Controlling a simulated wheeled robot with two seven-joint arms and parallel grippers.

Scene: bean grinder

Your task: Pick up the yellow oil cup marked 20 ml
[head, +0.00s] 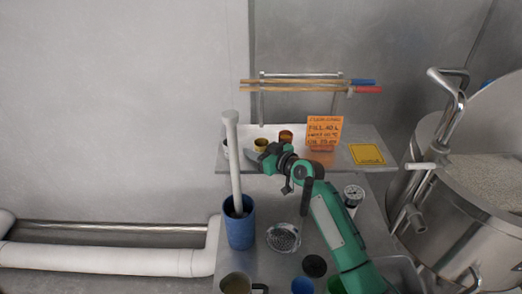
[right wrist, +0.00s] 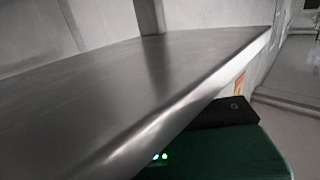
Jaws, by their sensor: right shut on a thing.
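The gripper comes from the lower right at the shelf's front edge. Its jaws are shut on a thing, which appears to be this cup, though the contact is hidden. I cannot read a 20 ml mark. A brown cup (head: 286,136) stands behind to the right, and a pale cup (head: 226,148) to the left. The right wrist view shows no cup. My left gripper is not in view.
The metal shelf (head: 348,134) holds an orange sign (head: 323,131) and a yellow card (head: 366,154). A blue container (head: 239,230) with a tall pale rod (head: 233,155) stands at front left. A large steel drum (head: 455,225) is at right.

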